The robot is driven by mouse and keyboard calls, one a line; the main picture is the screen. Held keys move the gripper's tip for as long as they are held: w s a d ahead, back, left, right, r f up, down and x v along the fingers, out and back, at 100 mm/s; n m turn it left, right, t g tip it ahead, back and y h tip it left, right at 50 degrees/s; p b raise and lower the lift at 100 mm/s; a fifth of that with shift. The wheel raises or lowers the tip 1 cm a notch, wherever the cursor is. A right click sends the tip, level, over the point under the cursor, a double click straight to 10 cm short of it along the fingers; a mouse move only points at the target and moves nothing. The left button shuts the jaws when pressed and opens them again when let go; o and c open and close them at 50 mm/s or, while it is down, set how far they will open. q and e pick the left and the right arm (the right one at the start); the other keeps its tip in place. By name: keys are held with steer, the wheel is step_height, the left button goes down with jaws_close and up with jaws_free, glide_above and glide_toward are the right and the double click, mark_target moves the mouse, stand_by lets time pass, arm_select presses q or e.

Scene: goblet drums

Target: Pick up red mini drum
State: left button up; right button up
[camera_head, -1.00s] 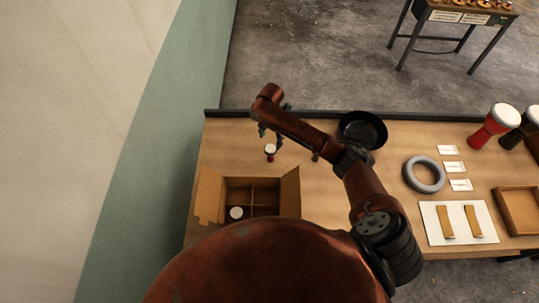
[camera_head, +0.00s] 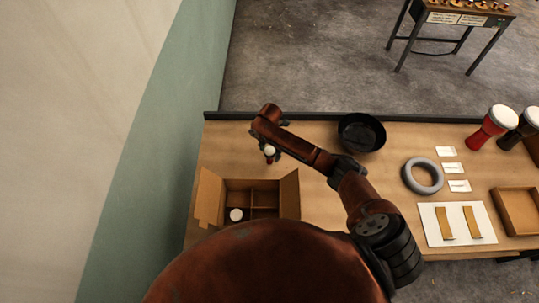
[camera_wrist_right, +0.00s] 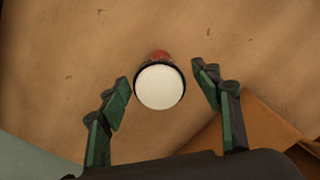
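The red mini drum (camera_head: 269,153) stands on the table behind the divided cardboard box, its white head facing up. In the right wrist view the drum (camera_wrist_right: 160,86) shows its round white head, dark rim and a bit of red body. My right gripper (camera_wrist_right: 162,86) is open, with one green-padded finger on each side of the drum and a gap to each. In the head view the right gripper (camera_head: 272,150) is over the drum and partly hidden by its own arm. My left gripper is not in view.
The open cardboard box (camera_head: 252,184) has compartments, one with a white-topped item (camera_head: 236,214). A black bowl (camera_head: 361,132) and a grey ring (camera_head: 423,175) lie to the right. Larger drums (camera_head: 493,127) stand at the far right. A box flap (camera_wrist_right: 250,130) is near the right finger.

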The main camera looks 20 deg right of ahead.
steer(key=c, duration=1.1)
steer(key=shift+c, duration=0.2)
steer(key=shift+r, duration=0.1)
